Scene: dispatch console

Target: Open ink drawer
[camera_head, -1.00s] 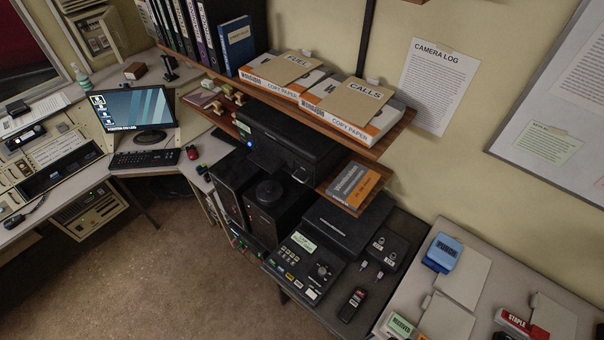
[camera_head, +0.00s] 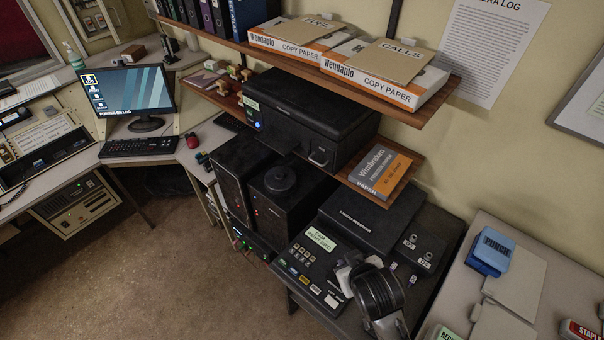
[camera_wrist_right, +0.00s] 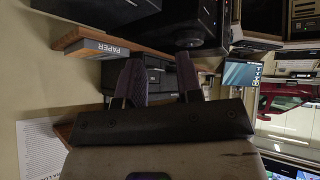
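A black printer (camera_head: 312,122) stands on the wooden shelf below the copy-paper boxes, with a small pale green label at its left front and a small latch-like part low on its right front. I cannot tell which part is the ink drawer; nothing on the printer looks pulled out. My right gripper (camera_head: 352,275) is in the lower right of the head view, over the black control panel, below and apart from the printer. In the right wrist view my right gripper (camera_wrist_right: 160,82) has its two fingers spread, with nothing visible held between them. My left gripper is not in view.
A grey and orange paper pack (camera_head: 381,172) lies on the low shelf right of the printer. Black speaker-like boxes (camera_head: 285,195) stand below it. The upper shelf (camera_head: 300,68) with copy-paper boxes overhangs the printer. A blue punch (camera_head: 490,252) lies on the right table.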

